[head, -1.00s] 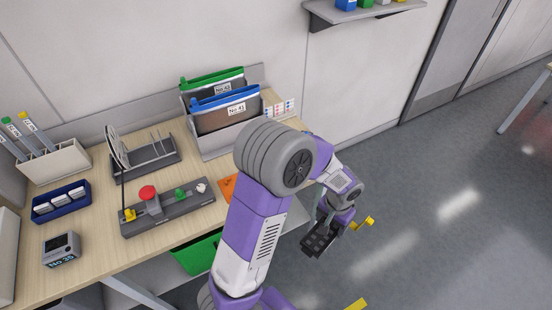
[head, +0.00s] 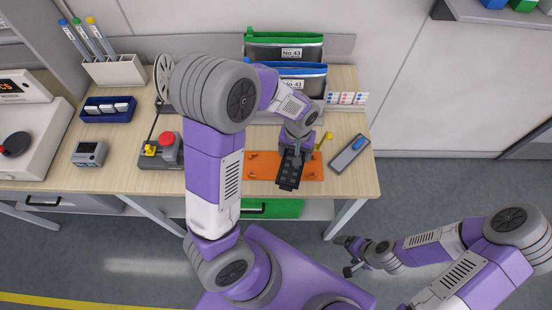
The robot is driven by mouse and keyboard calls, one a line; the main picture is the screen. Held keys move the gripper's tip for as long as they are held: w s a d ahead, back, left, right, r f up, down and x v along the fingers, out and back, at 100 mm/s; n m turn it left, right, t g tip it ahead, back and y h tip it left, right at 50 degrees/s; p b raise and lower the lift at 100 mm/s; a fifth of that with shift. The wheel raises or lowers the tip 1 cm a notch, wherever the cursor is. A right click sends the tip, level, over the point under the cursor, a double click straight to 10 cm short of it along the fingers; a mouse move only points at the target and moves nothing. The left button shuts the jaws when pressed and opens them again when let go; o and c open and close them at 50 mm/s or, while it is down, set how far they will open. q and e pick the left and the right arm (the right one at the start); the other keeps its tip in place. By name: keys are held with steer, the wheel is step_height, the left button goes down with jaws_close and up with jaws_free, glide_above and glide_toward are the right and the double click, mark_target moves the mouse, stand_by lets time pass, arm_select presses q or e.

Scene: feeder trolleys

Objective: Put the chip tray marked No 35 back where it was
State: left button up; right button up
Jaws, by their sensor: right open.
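A yellow piece (head: 325,141) sticks out beside the gripper. No number on the tray is readable. My right gripper (head: 357,256) is open and empty, in front of the table's front edge and above the floor.
Pouches marked No 43 (head: 292,51) and No 41 (head: 291,84) stand behind the held tray. A grey device with a blue button (head: 350,153) lies right of the mat. A control box with a red button (head: 167,140) is at the left, partly behind my left arm.

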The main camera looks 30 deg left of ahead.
mark_target(277, 167)
arm_select(q)
steer(key=s+a+r+n+p, duration=0.1)
steer(key=s+a+r+n, duration=0.25)
steer(key=n, duration=0.35)
steer(key=f, duration=0.3)
steer(key=f+b, duration=0.1)
steer(key=f, duration=0.1)
steer(key=a+f+b, duration=0.1)
steer(key=f, duration=0.2)
steer(key=shift+f, duration=0.35)
steer(key=shift+w+d+f, duration=0.1)
steer(key=shift+w, duration=0.05)
steer(key=shift+f, duration=0.2)
steer(key=o, duration=1.1)
steer(key=shift+o, duration=0.2)
